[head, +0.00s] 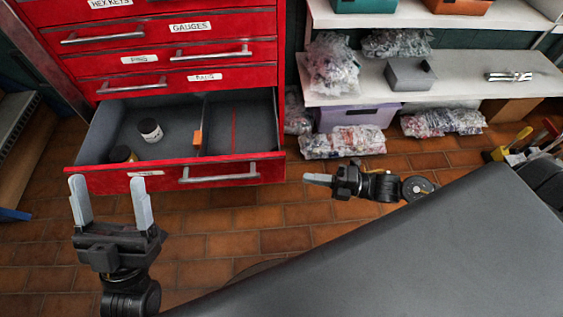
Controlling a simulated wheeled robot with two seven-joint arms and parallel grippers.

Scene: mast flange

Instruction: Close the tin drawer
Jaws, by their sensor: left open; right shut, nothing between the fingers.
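A red tool cabinet (190,49) stands at the upper left. Its lowest visible drawer (232,165) is pulled well out, with a silver bar handle (219,174) on its red front. In it are a white-labelled tin (150,130), a dark, yellowish tin (122,154) and a small orange thing (197,138). The drawers above it are shut. My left gripper (111,203) is open and empty, its fingers pointing up the picture just before the drawer's left front. My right gripper (318,179) is shut and empty, to the right of the drawer front and apart from it.
White shelves (455,83) on the right hold bagged goods and a grey box (409,74). A lilac bin (358,117) and bags stand on the tiled floor below. A large dark grey surface (430,255) fills the lower right. Floor before the drawer is clear.

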